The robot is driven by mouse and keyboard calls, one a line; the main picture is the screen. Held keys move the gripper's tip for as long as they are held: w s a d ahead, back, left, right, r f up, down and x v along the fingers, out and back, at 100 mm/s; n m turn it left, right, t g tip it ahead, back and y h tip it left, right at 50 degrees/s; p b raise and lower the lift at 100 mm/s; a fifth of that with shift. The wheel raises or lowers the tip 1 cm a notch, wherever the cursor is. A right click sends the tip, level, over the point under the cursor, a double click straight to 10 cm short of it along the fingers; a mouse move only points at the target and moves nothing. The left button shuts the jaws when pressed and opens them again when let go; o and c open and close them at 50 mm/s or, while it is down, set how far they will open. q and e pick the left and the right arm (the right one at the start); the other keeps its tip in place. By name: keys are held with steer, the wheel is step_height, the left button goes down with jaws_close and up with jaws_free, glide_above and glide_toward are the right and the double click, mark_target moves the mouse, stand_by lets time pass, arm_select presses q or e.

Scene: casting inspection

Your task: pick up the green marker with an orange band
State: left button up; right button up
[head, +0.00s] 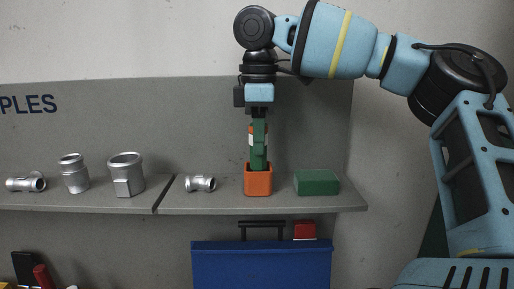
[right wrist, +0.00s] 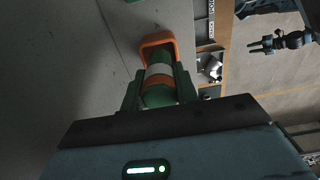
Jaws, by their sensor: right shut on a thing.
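My right gripper (head: 258,168) points straight down above an orange square cup (head: 258,184) on the shelf. It is shut on a green marker (right wrist: 160,90), which sits between its green fingers. A pale band crosses the marker in the right wrist view, and a sliver of orange shows beside the fingers in the head view. The cup's orange rim (right wrist: 158,40) shows just beyond the marker. The fingers hide most of the marker in the head view, and I cannot tell how far its lower end is inside the cup. My left gripper is not in the head view; a dark gripper-like shape (right wrist: 280,42) shows in the right wrist view.
A green block (head: 316,183) lies right of the cup on the grey shelf (head: 225,204). A small metal fitting (head: 200,183) lies left of it, with several more fittings further left. A blue box (head: 262,265) and a red item (head: 304,230) are below the shelf.

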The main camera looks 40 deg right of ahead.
step_height(320, 180, up, 8)
steer(key=shift+r+b, duration=0.1)
steer(key=shift+b, duration=0.45)
steer(key=o, duration=0.3)
jaws_close()
